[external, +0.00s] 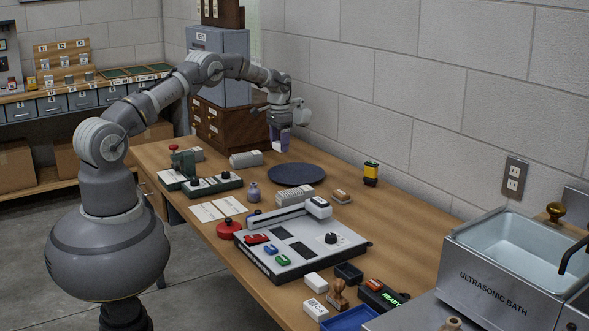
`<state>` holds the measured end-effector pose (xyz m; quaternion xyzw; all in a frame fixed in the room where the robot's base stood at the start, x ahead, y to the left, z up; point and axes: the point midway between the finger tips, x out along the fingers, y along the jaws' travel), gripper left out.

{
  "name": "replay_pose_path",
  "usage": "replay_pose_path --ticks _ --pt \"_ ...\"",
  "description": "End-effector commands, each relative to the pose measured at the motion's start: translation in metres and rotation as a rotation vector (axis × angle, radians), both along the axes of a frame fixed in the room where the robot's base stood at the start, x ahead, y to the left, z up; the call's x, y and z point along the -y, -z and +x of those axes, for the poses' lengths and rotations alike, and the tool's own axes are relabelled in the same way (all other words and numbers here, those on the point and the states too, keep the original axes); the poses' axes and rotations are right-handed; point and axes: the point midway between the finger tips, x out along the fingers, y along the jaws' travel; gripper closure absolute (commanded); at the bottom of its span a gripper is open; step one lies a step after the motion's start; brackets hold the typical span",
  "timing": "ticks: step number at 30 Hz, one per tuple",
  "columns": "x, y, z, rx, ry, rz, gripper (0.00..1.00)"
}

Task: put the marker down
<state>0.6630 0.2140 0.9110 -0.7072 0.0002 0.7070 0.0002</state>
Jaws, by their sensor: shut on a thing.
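The dark blue round mat (297,174) lies on the bench below my gripper, a little nearer the camera. A gap shows between my gripper and the bench.
The drawer cabinet (228,134) with a grey box (219,66) on it stands close behind. A grey cylinder (246,159) lies left of the mat. A yellow-and-black device (371,173) stands right. A grey control panel (300,245) fills the nearer bench. Bare wood lies around the mat.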

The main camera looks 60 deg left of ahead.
Motion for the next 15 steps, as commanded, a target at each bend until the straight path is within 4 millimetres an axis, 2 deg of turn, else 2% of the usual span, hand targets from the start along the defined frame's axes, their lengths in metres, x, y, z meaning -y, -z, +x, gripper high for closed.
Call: replay_pose_path --ticks 6,11,15 --pt "0.000 0.041 -0.001 -0.002 0.000 -0.001 0.67" --pt "0.000 0.060 0.000 -0.001 0.000 0.000 0.67" --pt "0.000 0.086 0.000 -0.002 0.000 0.000 0.67"
